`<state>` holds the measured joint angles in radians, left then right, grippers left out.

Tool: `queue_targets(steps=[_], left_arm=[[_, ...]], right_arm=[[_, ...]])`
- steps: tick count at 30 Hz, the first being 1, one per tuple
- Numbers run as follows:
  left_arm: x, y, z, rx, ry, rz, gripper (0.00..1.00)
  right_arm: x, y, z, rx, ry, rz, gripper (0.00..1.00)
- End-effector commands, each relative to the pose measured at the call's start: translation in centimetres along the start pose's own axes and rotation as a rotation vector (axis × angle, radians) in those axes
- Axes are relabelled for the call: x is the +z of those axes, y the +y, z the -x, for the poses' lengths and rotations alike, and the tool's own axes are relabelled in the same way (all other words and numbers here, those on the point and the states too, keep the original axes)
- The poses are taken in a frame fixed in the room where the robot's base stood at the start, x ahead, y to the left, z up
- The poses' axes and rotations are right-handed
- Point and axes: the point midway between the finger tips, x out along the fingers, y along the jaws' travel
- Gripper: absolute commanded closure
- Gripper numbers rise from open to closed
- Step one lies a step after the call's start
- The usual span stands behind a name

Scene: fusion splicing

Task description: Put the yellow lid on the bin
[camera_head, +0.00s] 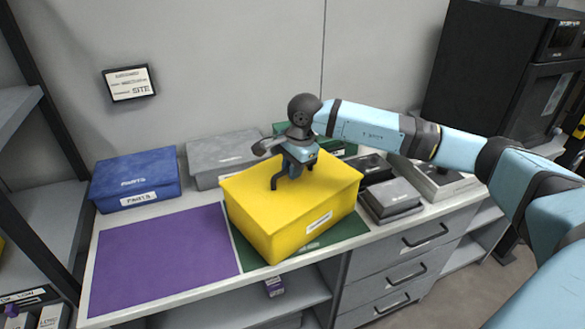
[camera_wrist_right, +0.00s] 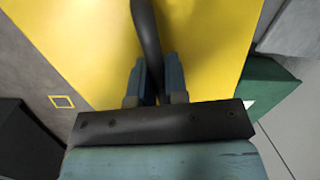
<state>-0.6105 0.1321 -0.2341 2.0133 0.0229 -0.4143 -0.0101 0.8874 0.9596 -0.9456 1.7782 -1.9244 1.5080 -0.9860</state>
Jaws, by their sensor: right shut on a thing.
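The yellow lid (camera_head: 243,192) is over the yellow bin (camera_head: 298,240) in the middle of the counter. In the head view its edges look lined up with the bin walls, and I see no clear gap. My right gripper (camera_head: 291,176) comes down over the lid's middle and is shut on the lid's dark handle. In the right wrist view the dark handle (camera_wrist_right: 147,35) runs between the two blue fingers (camera_wrist_right: 154,75), with the yellow lid top (camera_wrist_right: 215,45) behind. The bin's inside is hidden. My left gripper is not in view.
A purple mat (camera_head: 160,255) lies clear on the left of the counter. A green mat (camera_head: 345,243) shows under the bin. A blue box (camera_head: 135,180) and a grey box (camera_head: 222,150) stand behind. Grey-black cases (camera_head: 392,200) stand close on the right.

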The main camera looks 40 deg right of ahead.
Motion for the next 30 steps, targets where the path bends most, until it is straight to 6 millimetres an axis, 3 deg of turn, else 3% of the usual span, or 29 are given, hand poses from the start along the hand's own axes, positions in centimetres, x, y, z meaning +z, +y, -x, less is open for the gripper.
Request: queue_targets(steps=[1,5,17,20,30], left_arm=[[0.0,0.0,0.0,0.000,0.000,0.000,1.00],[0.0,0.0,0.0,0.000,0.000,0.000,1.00],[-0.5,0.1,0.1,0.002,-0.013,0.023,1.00],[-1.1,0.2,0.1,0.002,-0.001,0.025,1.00],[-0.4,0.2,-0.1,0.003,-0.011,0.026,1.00]], right_arm=[[0.0,0.0,0.0,-0.001,0.000,0.000,0.84],[0.0,0.0,0.0,-0.001,0.000,0.000,0.56],[0.0,0.0,0.2,-0.001,0.000,0.000,0.56],[-0.1,-0.1,1.9,-0.003,0.001,-0.001,0.56],[0.0,-0.1,9.8,-0.005,0.000,0.000,0.56]])
